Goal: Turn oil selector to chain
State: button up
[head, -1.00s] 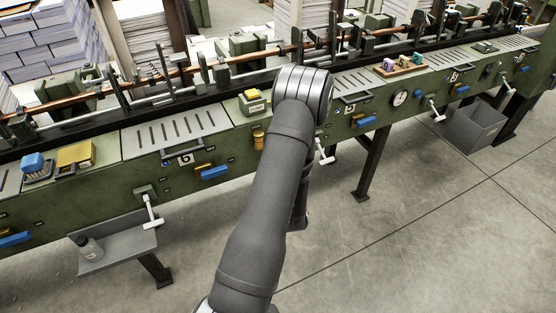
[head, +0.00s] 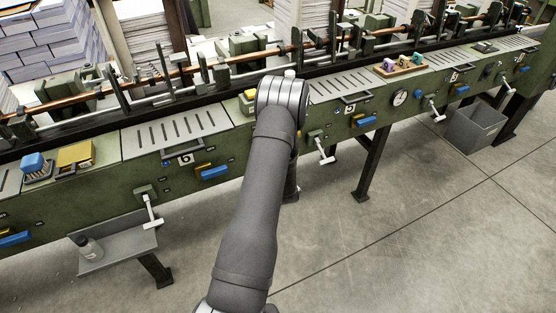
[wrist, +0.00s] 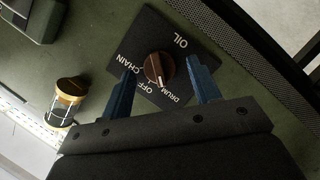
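The oil selector is a round brown knob (wrist: 159,68) on a black plate (wrist: 180,38) marked OIL, CHAIN, OFF and DRUM. A pale line on the knob points down in the wrist view, toward the OFF and DRUM side; exactly which word it meets I cannot tell. CHAIN is at the knob's left. My gripper (wrist: 162,65) is open, with one blue finger on each side of the knob. Gaps show between the fingers and the knob, and nothing is held. In the head view my arm hides the selector and gripper.
A brass-capped glass oiler (wrist: 66,100) is left of the plate in the wrist view. A dark perforated guard (wrist: 240,40) runs along the right. In the head view, a crank handle (head: 323,153) juts from the green machine front beside my arm. Open floor (head: 430,230) lies right.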

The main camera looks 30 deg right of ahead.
jog(key=c, duration=0.9)
jog(key=shift+r+m, duration=0.1)
jog(key=shift+m, duration=0.2)
jog(key=m+y, duration=0.3)
jog(key=m, duration=0.1)
jog(key=d+m+y, duration=0.1)
jog(key=m+y, duration=0.2)
jog(key=m, duration=0.1)
jog(key=m+y, duration=0.3)
jog(key=m, duration=0.2)
jog(key=shift+d, duration=0.4)
dwell(0.4)
